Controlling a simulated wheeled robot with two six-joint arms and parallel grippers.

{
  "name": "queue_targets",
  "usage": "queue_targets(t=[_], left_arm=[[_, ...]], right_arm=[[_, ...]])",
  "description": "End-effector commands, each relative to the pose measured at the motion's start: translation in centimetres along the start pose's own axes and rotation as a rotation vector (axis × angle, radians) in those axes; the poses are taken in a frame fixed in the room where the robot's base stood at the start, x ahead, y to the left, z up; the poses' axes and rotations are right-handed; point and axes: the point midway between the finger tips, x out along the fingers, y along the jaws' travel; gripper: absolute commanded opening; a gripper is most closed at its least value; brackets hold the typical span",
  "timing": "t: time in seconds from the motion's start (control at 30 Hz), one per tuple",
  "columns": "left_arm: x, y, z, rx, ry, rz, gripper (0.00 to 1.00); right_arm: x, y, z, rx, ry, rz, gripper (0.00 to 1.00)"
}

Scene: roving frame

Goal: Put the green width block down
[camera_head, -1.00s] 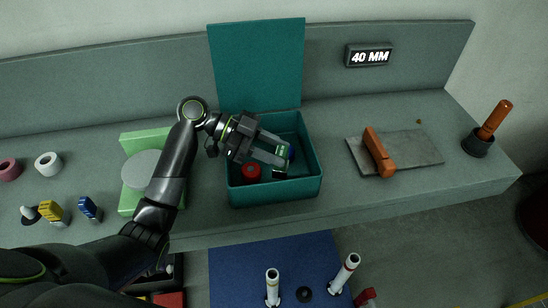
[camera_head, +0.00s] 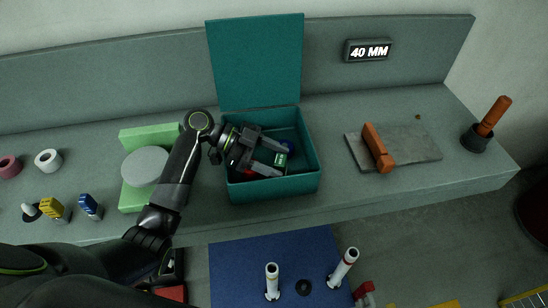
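The green width block (camera_head: 281,159) is at the fingertips of my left gripper (camera_head: 280,160), between its two grey fingers. The gripper appears shut on the block, within the open teal box (camera_head: 296,185). Whether the block touches the box floor cannot be told. A dark blue piece (camera_head: 289,146) lies behind the fingers, and a red piece (camera_head: 247,172) is mostly hidden under the gripper. My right gripper is out of view.
The box's raised lid (camera_head: 256,62) stands behind. Left are a green stand with a grey disc (camera_head: 145,167), blue and yellow tools, and rings. Right are a grey plate (camera_head: 412,146) with an orange-brown handle (camera_head: 377,147) and a cup with a tool (camera_head: 476,140). A sign reads 40 MM.

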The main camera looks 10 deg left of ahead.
Motion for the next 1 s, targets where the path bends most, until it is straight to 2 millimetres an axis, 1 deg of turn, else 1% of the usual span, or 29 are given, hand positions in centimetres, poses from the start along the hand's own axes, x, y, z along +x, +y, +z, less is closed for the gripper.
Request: queue_targets(t=[0.27,0.33,0.47,0.7,0.8,0.9,1.0], left_arm=[[-0.1,0.0,-0.3,0.0,0.0,0.0,0.58],[-0.7,0.0,-0.1,0.0,-0.003,-0.001,0.58],[-3.0,0.0,-0.2,0.0,-0.006,-0.002,0.58],[-8.0,-0.1,-0.1,0.0,-0.006,-0.002,0.58],[-9.7,0.0,-0.1,0.0,-0.004,-0.001,0.58],[-10.9,0.0,-0.1,0.001,-0.003,-0.001,0.58],[-11.7,0.0,-0.2,0.001,-0.001,0.0,0.58]], right_arm=[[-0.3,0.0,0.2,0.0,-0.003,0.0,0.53],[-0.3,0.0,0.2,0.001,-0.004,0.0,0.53],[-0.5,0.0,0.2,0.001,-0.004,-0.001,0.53],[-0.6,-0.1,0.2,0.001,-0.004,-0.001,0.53],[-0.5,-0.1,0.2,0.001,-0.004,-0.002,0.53],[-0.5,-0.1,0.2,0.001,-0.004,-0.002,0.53],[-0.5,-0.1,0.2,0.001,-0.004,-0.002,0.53]])
